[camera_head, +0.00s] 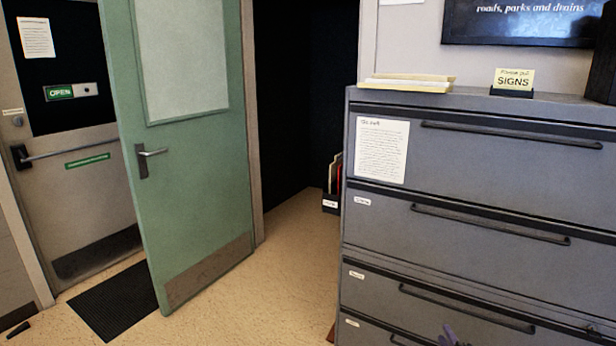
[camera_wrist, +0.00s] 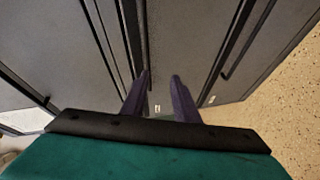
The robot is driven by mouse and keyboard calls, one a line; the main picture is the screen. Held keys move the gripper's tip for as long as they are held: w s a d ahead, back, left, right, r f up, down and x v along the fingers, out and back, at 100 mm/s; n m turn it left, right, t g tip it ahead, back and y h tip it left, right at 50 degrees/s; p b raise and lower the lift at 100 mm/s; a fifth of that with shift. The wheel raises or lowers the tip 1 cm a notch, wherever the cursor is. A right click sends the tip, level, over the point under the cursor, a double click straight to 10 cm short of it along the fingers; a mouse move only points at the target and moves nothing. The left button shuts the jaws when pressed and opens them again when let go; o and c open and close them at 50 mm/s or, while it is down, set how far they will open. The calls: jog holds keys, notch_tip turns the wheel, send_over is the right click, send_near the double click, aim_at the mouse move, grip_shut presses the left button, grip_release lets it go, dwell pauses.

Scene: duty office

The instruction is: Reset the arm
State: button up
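My gripper (camera_wrist: 161,80) shows in the wrist view as two purple fingers standing apart, with nothing between them. They point at the grey drawer fronts of the filing cabinet (camera_wrist: 195,35). In the head view only a small purple part of my gripper (camera_head: 450,337) shows at the bottom edge, in front of the cabinet's lower drawers (camera_head: 400,270). The rest of my arm is out of that view. I cannot tell how far the fingertips are from the drawer fronts.
The cabinet has long bar handles (camera_head: 490,225) and carries a folder stack (camera_head: 405,84) and a yellow SIGNS card (camera_head: 514,79). A green door (camera_head: 195,190) stands open at the left, beside a black mat (camera_head: 115,300).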

jog(key=s+a+f+m+g+p, duration=0.25)
jog(key=a+f, duration=0.35)
jog(key=a, duration=0.5)
jog(key=s+a+f+m+g+p, duration=0.1)
jog(key=a+f+g, duration=0.2)
jog(key=a+f, duration=0.5)
jog(key=s+a+f+m+g+p, duration=0.25)
jog(key=s+a+f+g, duration=0.25)
jog(key=s+a, duration=0.6)
jog(key=s+a+m+g+y, duration=0.1)
jog(key=s+m+g, duration=0.1)
jog(key=s, duration=0.6)
jog(key=s+a+m+g+y, duration=0.1)
jog(key=s+a+m+g, duration=0.1)
jog(key=s+g, duration=0.3)
jog(key=s+a+m+g, duration=0.2)
jog(key=s+m+g, duration=0.1)
jog(key=s, duration=1)
jog(key=shift+s+a+g+y+b, duration=0.25)
jog(key=shift+g+y+b, duration=0.1)
jog(key=shift+y, duration=0.05)
jog(key=shift+d, duration=0.1)
